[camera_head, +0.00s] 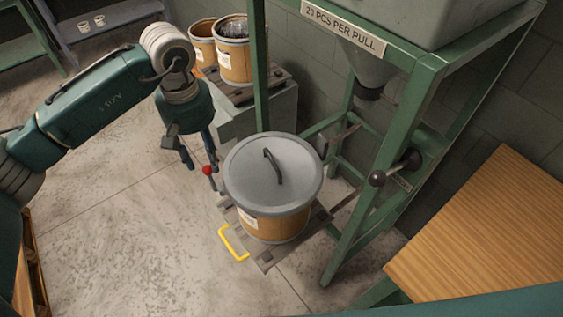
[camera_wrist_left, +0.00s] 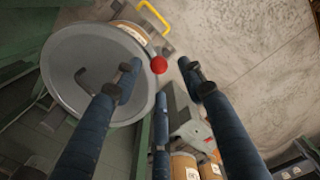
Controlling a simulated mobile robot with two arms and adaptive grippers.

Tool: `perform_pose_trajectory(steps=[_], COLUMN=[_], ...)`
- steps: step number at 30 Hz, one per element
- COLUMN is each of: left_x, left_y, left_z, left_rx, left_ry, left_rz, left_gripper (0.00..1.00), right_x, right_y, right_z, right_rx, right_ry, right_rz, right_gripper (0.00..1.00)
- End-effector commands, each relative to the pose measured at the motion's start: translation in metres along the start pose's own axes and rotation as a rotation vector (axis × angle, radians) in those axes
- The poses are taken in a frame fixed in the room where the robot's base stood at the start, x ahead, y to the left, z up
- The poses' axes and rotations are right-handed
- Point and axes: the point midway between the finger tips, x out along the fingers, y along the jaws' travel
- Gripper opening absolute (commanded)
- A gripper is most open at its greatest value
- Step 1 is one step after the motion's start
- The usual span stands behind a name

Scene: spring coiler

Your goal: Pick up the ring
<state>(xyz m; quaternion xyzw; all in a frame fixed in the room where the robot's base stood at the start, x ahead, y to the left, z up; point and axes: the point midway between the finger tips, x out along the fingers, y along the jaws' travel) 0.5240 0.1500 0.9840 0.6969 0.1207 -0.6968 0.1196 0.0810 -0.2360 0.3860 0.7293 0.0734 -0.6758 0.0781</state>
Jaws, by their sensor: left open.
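A drum (camera_head: 275,228) with a tan body stands on a low slatted platform. A grey round lid (camera_head: 250,180) with a dark handle covers it. A grey band, possibly the ring (camera_head: 265,213), runs around the lid's edge; I cannot clearly tell it from the lid. A red ball knob (camera_head: 207,170) on a lever is at the drum's left side; it also shows in the left wrist view (camera_wrist_left: 159,65). My left gripper (camera_head: 199,166) is open and empty beside the knob, left of the lid. Its blue fingers (camera_wrist_left: 159,75) are spread around the knob's area. My right gripper is not in view.
A green frame (camera_head: 345,230) with a hopper (camera_head: 368,68) stands close behind and right of the drum. A yellow handle (camera_head: 233,243) is on the platform. Two open drums (camera_head: 236,62) stand behind. A wooden tabletop (camera_head: 480,235) is at right.

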Motion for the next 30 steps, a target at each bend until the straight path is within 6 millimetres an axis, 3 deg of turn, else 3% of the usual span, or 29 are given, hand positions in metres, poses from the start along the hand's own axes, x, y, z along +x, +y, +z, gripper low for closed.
perform_pose_trajectory(steps=[6,10,19,20,26,30], left_x=[0.025,0.044,0.052,0.052,0.052,0.052], left_y=[-0.002,-0.002,-0.001,-0.001,-0.001,-0.001], left_z=[0.005,0.005,0.004,0.004,0.004,0.004], left_rx=[0.0,-0.001,0.0,0.0,0.0,0.0], left_ry=[-0.006,-0.005,-0.001,-0.001,-0.001,-0.001], left_rz=[-0.001,-0.001,0.001,0.001,0.001,0.002], left_gripper=[0.41,0.41,0.41,0.39,0.0,0.0], right_x=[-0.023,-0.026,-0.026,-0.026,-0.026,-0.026], right_y=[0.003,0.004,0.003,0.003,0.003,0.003], right_z=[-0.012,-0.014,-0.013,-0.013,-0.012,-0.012], right_rx=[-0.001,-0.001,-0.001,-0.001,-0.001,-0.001], right_ry=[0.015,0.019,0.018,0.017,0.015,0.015], right_rz=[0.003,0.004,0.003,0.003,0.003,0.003], right_gripper=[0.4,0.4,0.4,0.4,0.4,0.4])
